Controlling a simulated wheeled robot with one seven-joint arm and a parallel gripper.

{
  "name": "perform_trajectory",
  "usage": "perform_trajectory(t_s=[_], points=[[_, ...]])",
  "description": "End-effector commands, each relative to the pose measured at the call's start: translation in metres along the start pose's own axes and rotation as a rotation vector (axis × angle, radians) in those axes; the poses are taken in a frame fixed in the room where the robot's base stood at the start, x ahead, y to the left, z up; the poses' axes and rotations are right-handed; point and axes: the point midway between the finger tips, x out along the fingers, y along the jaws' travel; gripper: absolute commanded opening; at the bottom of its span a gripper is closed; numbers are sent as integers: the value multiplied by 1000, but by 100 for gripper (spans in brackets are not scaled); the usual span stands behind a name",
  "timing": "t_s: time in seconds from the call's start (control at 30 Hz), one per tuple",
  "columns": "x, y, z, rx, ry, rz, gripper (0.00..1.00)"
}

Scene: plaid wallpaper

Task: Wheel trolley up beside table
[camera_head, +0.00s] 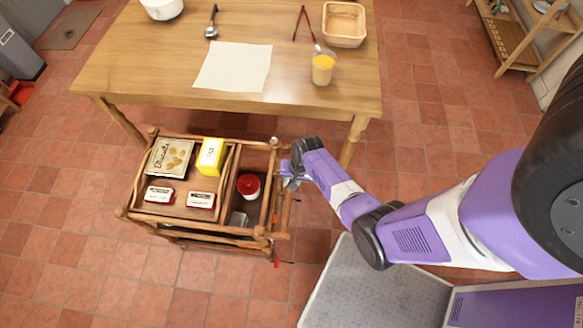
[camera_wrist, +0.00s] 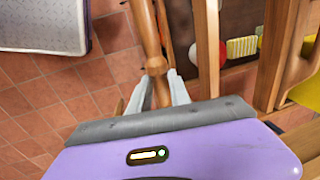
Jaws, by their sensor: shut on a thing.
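The wooden trolley (camera_head: 130,214) stands in front of the wooden table (camera_head: 130,62), close to its front edge and left of my base. On its top are a biscuit tin, a yellow box and small white-and-red boxes. My gripper (camera_head: 290,174) is at the trolley's right end. In the wrist view my gripper (camera_wrist: 157,92) has its grey fingers on either side of a turned wooden bar (camera_wrist: 147,38), shut on this trolley handle. The fingertips are partly hidden behind the bar in the wrist view.
On the table are a white pot (camera_head: 162,9), a ladle (camera_head: 211,24), a cloth (camera_head: 233,67), red tongs (camera_head: 299,22), a wicker basket (camera_head: 344,24) and a glass of yellow stuff (camera_head: 323,68). A wooden shelf (camera_head: 513,38) stands top right. Tiled floor is clear left of the trolley.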

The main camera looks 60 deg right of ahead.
Motion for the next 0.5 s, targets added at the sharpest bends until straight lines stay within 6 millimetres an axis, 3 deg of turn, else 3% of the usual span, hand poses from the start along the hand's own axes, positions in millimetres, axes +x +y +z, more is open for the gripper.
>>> perform_trajectory(t_s=[0.07, 0.1, 0.23, 0.5], points=[[0, -1, 0, 0, 0, -2, 0], [0, -1, 0, 0, 0, -2, 25], [0, -1, 0, 0, 0, -2, 49], [0, -1, 0, 0, 0, -2, 49]])
